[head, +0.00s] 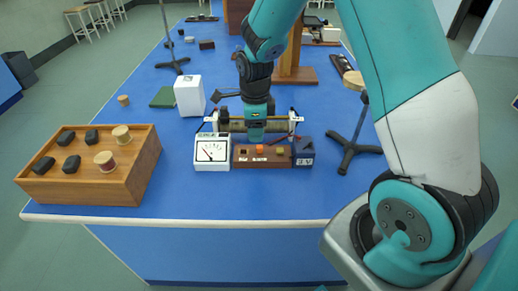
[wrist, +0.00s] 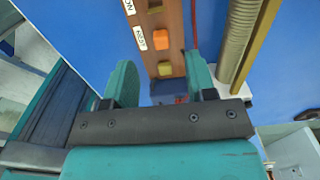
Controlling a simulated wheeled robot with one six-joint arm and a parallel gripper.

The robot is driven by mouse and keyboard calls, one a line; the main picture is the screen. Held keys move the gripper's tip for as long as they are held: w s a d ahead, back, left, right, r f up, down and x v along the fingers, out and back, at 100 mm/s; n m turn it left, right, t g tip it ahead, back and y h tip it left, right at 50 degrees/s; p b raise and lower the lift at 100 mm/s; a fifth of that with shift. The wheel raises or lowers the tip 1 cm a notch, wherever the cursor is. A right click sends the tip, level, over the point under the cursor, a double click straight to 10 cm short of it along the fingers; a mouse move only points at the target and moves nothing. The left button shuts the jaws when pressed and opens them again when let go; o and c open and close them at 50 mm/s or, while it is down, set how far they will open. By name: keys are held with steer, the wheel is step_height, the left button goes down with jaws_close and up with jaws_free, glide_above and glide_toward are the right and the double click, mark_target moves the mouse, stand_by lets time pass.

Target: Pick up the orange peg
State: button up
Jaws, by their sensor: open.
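The orange peg (head: 259,149) stands in the middle of a brown wooden block (head: 245,162) on the blue bench. My gripper (head: 256,136) is above and just behind the block, pointing down. In the wrist view its two fingers (wrist: 158,68) are apart with nothing held between them. The orange peg shows beyond the fingertips, not between them.
A white meter (head: 211,152) stands left of the block and a dark blue box (head: 304,152) right of it. A long coil apparatus (head: 232,124) lies close behind. A wooden tray (head: 130,178) is at left, and a stand (head: 350,146) at right. The bench front is clear.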

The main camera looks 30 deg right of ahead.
mark_target(258, 147)
steer(key=f, duration=0.4)
steer(key=f+p, duration=0.1)
steer(key=f, duration=0.1)
steer(key=shift+s+d+f, duration=0.15)
steer(key=shift+d+f, duration=0.05)
steer(key=shift+d, duration=0.05)
steer(key=shift+c, duration=0.5)
jaws_close()
